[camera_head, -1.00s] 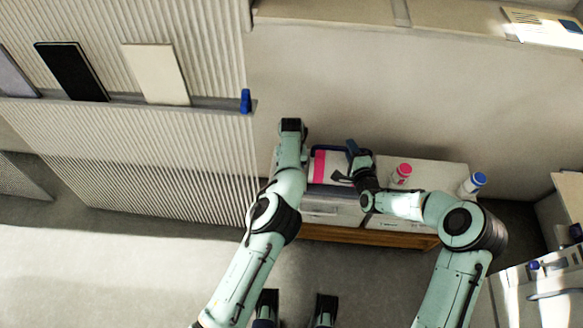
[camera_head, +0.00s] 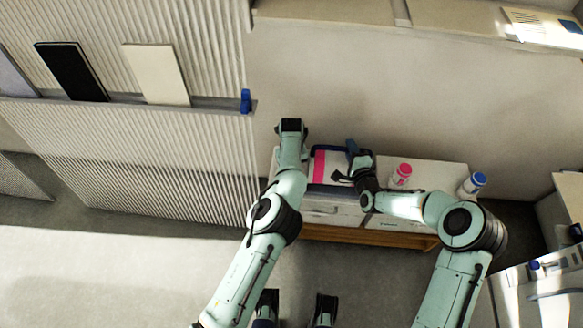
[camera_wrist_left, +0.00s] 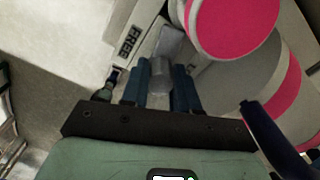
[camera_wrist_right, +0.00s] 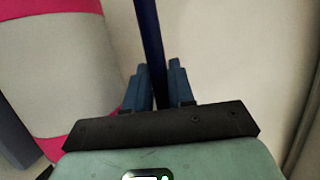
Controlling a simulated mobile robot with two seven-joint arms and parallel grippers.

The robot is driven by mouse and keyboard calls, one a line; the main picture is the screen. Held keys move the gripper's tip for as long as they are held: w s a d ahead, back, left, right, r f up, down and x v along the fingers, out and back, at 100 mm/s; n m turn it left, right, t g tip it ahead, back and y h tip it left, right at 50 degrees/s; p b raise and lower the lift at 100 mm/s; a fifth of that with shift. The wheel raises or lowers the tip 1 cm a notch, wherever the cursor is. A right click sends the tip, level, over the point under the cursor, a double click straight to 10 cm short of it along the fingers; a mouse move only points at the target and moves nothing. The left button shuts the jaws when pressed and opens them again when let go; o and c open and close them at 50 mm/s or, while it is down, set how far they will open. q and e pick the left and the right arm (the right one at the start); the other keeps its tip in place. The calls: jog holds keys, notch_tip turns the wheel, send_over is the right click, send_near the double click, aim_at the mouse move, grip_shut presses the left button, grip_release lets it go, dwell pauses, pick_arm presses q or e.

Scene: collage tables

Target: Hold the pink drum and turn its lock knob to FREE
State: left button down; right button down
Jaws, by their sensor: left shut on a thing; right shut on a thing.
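The drum (camera_head: 333,165) is pale with a pink band and sits at the left end of the low cabinet. Its pink end face (camera_wrist_left: 235,22) and pale body show in the left wrist view. In that view my left gripper (camera_wrist_left: 160,85) is shut on the grey lock knob (camera_wrist_left: 161,66), beside a FREE label (camera_wrist_left: 129,41). The tips are hidden in the head view. My right gripper (camera_head: 353,152) is at the drum's right side. In the right wrist view it is shut on a dark blue bar (camera_wrist_right: 149,40), with the pink-edged drum (camera_wrist_right: 60,70) to the left.
A pink-capped bottle (camera_head: 401,174) and a blue-capped bottle (camera_head: 473,184) stand on the cabinet top (camera_head: 437,174) to the right of the drum. A wall rises behind it. A ribbed panel (camera_head: 150,150) with a ledge stands at left.

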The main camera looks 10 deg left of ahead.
pick_arm(q)
jog(key=n, duration=1.1)
jog(key=shift+n, duration=2.1)
jog(key=c, duration=0.8)
grip_release()
jog(key=shift+c, duration=0.2)
